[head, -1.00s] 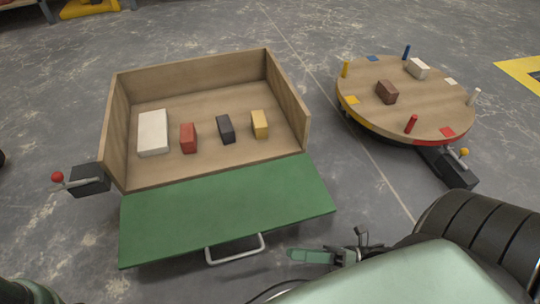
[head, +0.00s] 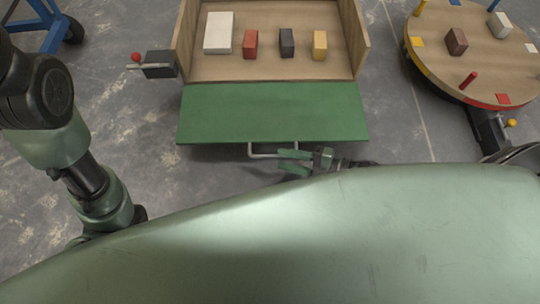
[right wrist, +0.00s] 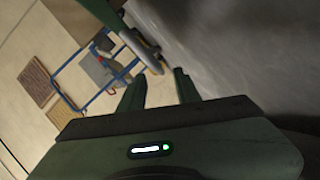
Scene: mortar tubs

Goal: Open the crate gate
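The wooden crate (head: 272,67) stands open at the front in the head view. Its green gate (head: 272,112) is folded down and outward from the crate's front edge, with a pale metal handle (head: 262,155) along its near edge. My right gripper (head: 281,160) is just right of the handle, its two green fingers apart, close to the bar; I cannot tell whether they touch it. The right wrist view also shows the open fingers (right wrist: 158,85), with a blurred metal bar beyond them. My left arm shows at the left, but its gripper is out of view.
The crate holds a white block (head: 218,33), a red block (head: 250,44), a black block (head: 287,43) and a yellow block (head: 320,45). A red-knobbed lever (head: 136,58) sits left of the crate. A round turntable (head: 480,50) stands to the right.

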